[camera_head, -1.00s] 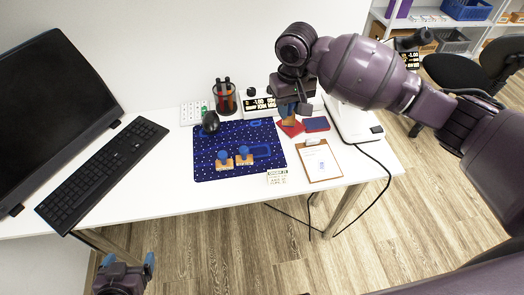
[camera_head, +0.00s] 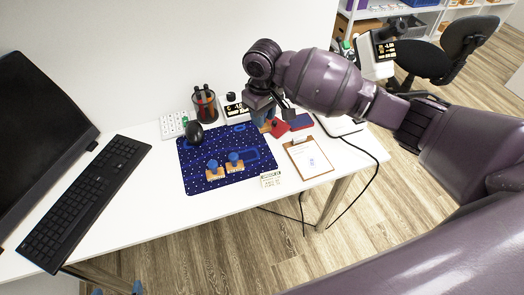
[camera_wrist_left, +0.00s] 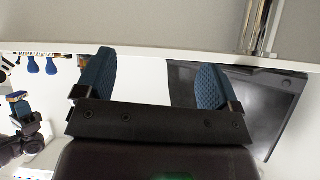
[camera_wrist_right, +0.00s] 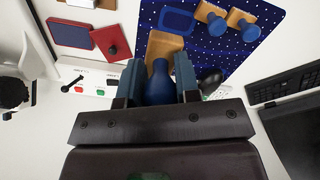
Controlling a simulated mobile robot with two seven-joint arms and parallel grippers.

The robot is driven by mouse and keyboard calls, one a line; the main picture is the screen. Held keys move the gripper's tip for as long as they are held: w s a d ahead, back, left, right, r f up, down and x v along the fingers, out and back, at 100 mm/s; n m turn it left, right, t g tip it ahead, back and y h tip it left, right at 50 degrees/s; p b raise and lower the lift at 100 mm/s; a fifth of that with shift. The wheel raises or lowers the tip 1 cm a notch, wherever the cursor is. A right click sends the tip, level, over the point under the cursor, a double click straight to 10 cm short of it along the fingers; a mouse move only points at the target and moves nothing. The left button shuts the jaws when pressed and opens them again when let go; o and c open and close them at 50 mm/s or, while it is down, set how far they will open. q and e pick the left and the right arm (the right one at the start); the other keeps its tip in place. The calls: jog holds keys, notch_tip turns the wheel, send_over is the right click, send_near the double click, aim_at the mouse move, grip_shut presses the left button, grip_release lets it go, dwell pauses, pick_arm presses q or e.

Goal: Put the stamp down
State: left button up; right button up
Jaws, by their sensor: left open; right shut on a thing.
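My right gripper (camera_head: 262,110) is shut on the blue handle of a stamp (camera_wrist_right: 160,82). Its wooden base (camera_head: 266,127) points away from the gripper, near the right edge of the dark blue dotted mat (camera_head: 205,150). I cannot tell whether the base touches anything. Two other stamps with blue handles and wooden bases, a left one (camera_head: 214,172) and a right one (camera_head: 235,163), stand on the mat. A blue outlined rectangle (camera_wrist_right: 176,20) is on the mat. My left gripper (camera_wrist_left: 155,82) is open and empty; only its fingertips show at the bottom of the head view.
A red pad (camera_head: 280,129) and its blue-red neighbour (camera_head: 299,121) lie right of the held stamp. A clipboard (camera_head: 308,159), a small card (camera_head: 270,180), a pen cup (camera_head: 204,105), a black mouse (camera_head: 194,133) and a keyboard (camera_head: 85,205) surround the mat.

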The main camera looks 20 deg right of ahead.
notch_tip(320, 180, down, 14)
jog(key=b, duration=0.2)
jog(key=shift+f+b, duration=0.1)
jog(key=shift+b, duration=0.3)
jog(key=shift+f, duration=0.15)
jog(key=o, duration=0.8)
